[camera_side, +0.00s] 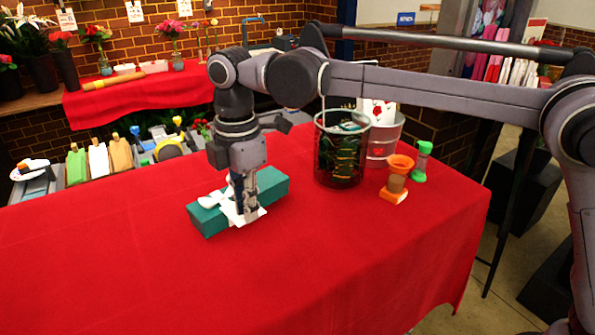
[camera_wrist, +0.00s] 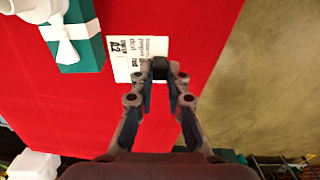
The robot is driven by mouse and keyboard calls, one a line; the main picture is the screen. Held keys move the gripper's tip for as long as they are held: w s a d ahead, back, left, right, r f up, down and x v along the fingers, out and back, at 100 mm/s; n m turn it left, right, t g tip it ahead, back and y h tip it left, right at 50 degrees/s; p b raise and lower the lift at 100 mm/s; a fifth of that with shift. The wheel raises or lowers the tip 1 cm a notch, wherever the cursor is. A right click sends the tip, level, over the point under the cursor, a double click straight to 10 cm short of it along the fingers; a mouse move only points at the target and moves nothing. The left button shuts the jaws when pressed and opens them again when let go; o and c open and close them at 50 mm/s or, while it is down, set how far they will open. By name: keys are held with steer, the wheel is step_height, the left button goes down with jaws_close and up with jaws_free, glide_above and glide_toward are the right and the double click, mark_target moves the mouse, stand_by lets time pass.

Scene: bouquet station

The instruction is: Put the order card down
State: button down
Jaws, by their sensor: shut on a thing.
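The white order card (camera_wrist: 150,47), with dark printing, shows flat-on in the wrist view at the fingertips of my gripper (camera_wrist: 161,72). My gripper is shut on the card's edge. In the side view my gripper (camera_side: 247,215) points straight down in front of the teal gift box (camera_side: 268,187), with part of the white card (camera_side: 231,213) around its tips. The box has a white ribbon and bow and lies left of the card in the wrist view (camera_wrist: 82,52). My fingers hide part of the card. I cannot tell whether the card touches the red cloth.
A dark mesh basket (camera_side: 338,165) and a metal bucket (camera_side: 385,143) stand right of the box. The red-covered table (camera_side: 130,250) is clear in front. Crates of tools line its back left edge.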

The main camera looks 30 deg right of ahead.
steer(key=s+d+m, duration=0.1)
steer(key=s+d, duration=0.3)
steer(key=d, duration=1)
steer(key=s+d+m, duration=0.1)
steer(key=s+d, duration=0.2)
steer(key=d, duration=1.2)
glide_above(340, 240)
step_height(340, 240, down, 7)
steer(key=shift+r, duration=0.15)
steer(key=shift+f, duration=2)
steer(key=shift+f, duration=0.1)
steer(key=c, duration=1.3)
jaws_free()
steer(key=shift+c, duration=0.2)
